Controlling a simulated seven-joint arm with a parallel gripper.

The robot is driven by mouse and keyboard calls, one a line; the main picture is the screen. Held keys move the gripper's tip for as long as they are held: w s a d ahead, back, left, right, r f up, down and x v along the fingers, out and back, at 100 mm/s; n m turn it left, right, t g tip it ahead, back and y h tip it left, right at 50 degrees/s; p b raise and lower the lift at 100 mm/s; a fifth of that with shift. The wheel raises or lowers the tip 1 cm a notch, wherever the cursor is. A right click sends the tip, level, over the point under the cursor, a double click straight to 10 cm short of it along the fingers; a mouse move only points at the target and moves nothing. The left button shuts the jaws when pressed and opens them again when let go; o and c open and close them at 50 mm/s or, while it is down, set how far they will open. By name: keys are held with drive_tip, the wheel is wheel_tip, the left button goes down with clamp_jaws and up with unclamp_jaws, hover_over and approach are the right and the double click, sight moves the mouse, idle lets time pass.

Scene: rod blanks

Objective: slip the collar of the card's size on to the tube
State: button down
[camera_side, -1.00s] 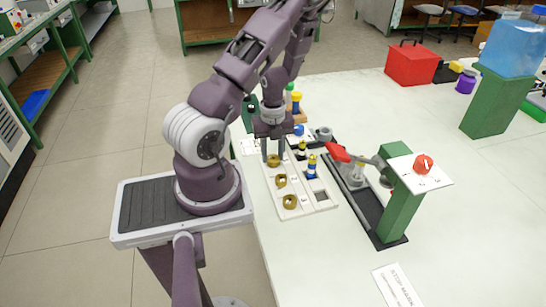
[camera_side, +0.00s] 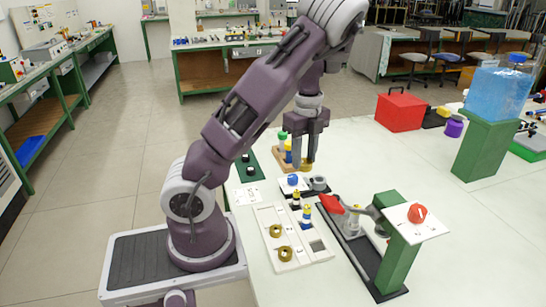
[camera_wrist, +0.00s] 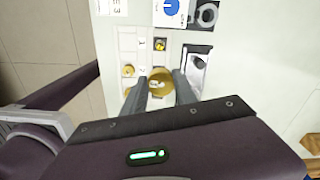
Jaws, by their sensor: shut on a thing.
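My gripper (camera_side: 305,165) is raised above the back of the white tray (camera_side: 272,216). In the wrist view its fingers (camera_wrist: 161,92) are shut on a brass collar (camera_wrist: 160,80). Two more brass collars, a middle one (camera_side: 276,230) and a front one (camera_side: 285,254), lie in the tray's left column. A pale upright piece (camera_side: 355,212), perhaps the tube, stands in the black clamp fixture (camera_side: 362,262), partly hidden by the red handle. A white card (camera_side: 248,195) lies behind the tray; its writing is unreadable here, and only "E3" shows in the wrist view (camera_wrist: 106,6).
A blue knob (camera_side: 292,180) is behind the tray. A green post (camera_side: 403,250) with a red dial (camera_side: 417,213) stands right of the clamp. The table's right front is clear.

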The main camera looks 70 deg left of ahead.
sight(355, 206)
drive_tip(key=w+d+n, duration=0.1)
drive_tip(key=w+d, duration=0.2)
drive_tip(key=w+d+f+n, duration=0.1)
drive_tip(key=w+d+n, duration=0.1)
drive_tip(key=w+d, duration=0.2)
drive_tip(key=w+d+f+n, duration=0.1)
drive_tip(key=w+d+n, duration=0.1)
drive_tip(key=w+d, duration=0.1)
drive_tip(key=shift+w+d, duration=0.2)
drive_tip(key=shift+d, duration=0.25)
drive_tip(key=shift+w+d+f, duration=0.1)
drive_tip(key=shift+d+f, duration=0.05)
drive_tip(key=shift+f, duration=2.1)
drive_tip(key=shift+f, duration=0.75)
drive_tip(key=c, duration=0.6)
unclamp_jaws()
